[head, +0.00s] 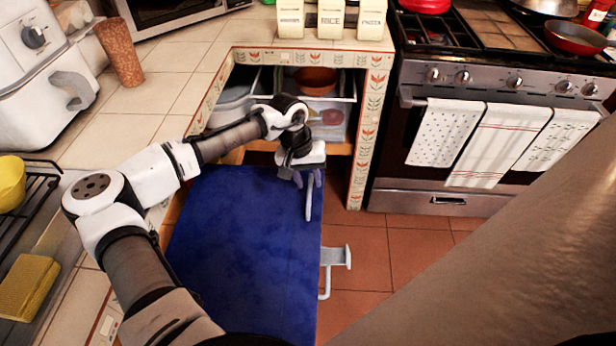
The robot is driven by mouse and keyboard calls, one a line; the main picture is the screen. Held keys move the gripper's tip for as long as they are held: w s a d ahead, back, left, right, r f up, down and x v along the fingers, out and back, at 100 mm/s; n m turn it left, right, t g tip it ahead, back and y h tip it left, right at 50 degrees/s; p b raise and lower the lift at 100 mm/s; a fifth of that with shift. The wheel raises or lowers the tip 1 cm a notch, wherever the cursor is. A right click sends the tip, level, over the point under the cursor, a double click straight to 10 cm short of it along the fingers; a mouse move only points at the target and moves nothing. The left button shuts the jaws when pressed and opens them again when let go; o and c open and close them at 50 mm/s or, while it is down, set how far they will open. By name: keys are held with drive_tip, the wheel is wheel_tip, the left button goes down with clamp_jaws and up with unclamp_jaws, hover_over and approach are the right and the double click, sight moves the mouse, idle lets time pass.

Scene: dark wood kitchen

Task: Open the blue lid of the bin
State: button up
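A large flat dark-blue panel (230,245) fills the lower middle of the head view, in front of an open counter cabinet. I cannot tell whether it is a bin lid or a cabinet door; no separate bin with a blue lid is clearly visible. A pale upright handle (309,198) shows near its upper right edge. My gripper (300,178) hangs at the panel's upper right corner, close beside this handle. Its fingers are small and partly hidden by the hand, so contact and opening cannot be made out.
The open cabinet holds a brown bowl (315,80) and pale containers. Another pale handle (335,257) juts out right of the panel. A stove (490,120) with hanging towels stands at the right. Tiled floor (385,260) is clear between. A brown surface blocks the lower right.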

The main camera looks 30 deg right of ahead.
drive_tip(key=shift+f, duration=0.1)
clamp_jaws()
idle(0.4)
